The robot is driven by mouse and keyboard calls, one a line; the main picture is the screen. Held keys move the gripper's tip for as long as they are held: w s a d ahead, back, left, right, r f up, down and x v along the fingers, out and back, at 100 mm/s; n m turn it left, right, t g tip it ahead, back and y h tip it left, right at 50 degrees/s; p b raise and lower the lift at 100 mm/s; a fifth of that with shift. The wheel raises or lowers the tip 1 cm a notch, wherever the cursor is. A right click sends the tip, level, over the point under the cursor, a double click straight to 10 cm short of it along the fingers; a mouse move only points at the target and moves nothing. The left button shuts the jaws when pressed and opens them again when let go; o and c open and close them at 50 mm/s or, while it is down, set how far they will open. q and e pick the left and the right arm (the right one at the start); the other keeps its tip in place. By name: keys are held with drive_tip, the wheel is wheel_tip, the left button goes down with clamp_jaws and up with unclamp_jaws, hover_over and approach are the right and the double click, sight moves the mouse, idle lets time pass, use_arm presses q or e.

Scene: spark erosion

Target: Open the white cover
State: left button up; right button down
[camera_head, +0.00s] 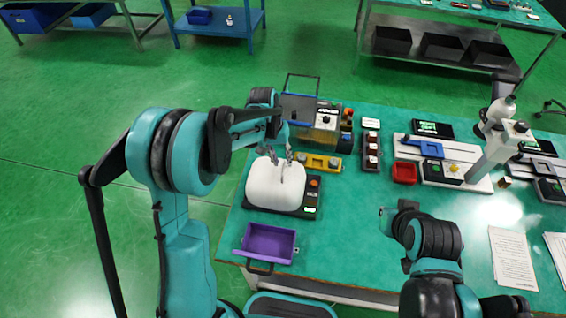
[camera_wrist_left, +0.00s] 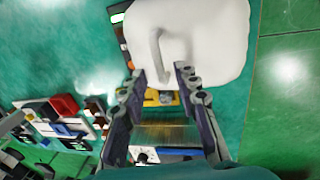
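The white cover (camera_head: 275,183) is a rounded box sitting closed on a dark base (camera_head: 309,205) at the left of the teal table. In the left wrist view the white cover (camera_wrist_left: 215,40) fills the top, with a curved white handle (camera_wrist_left: 156,45) on it. My left gripper (camera_head: 281,154) is over the far side of the cover, pointing down at it. In the left wrist view the left gripper (camera_wrist_left: 161,72) is open, with the handle's end between its fingertips and gaps beside it.
A purple tray (camera_head: 268,241) is in front of the cover. A yellow block (camera_head: 318,163) and a machine with a clear amber guard (camera_head: 314,138) stand behind. A red tray (camera_head: 405,173) is to the right. The table's middle front is fairly clear.

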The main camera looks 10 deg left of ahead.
use_arm(q)
drive_tip(key=shift+d+f, duration=0.2)
drive_tip(key=shift+f, duration=0.65)
clamp_jaws()
drive_tip(key=shift+r, duration=0.1)
